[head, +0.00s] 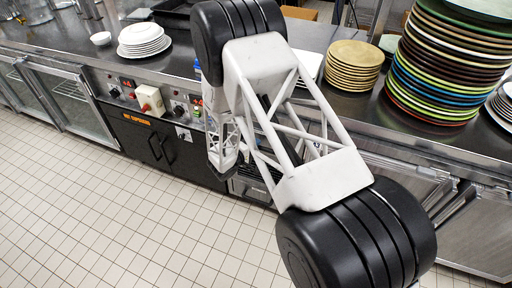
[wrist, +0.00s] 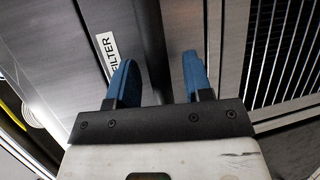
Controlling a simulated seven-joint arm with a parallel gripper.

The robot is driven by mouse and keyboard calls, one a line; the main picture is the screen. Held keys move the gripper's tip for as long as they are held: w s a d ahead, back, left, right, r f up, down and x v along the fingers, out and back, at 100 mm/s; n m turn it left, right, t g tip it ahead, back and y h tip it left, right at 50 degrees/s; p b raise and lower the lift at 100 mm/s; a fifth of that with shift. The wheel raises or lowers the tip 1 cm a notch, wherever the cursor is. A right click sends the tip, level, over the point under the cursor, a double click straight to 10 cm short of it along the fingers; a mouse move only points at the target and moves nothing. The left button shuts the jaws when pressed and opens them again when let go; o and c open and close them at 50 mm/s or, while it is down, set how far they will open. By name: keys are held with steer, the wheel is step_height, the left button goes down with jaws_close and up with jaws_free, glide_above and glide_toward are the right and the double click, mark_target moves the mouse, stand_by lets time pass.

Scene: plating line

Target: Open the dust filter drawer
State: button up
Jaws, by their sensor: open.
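The dust filter drawer front (wrist: 85,30) is a brushed grey metal panel in the wrist view, with a white label (wrist: 107,52) reading "FILTER". A dark grey bar (wrist: 152,35) runs along it and passes between the fingers of my gripper (wrist: 159,62); I cannot tell for sure whether it is a handle or an edge. My gripper has two blue fingers, set apart on either side of the bar with gaps visible. In the head view my arm hides the gripper and most of the low unit (head: 247,187) in front of it.
A black slatted grille (wrist: 283,50) lies right of the fingers. Black cabinet doors (head: 160,148) are left of my arm. The tiled floor (head: 100,215) is clear.

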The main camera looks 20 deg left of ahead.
steer(key=shift+w+d, duration=0.1)
steer(key=shift+w, duration=0.25)
jaws_close()
steer(key=shift+s, duration=0.15)
steer(key=s, duration=3.1)
steer(key=shift+s, duration=0.1)
jaws_free()
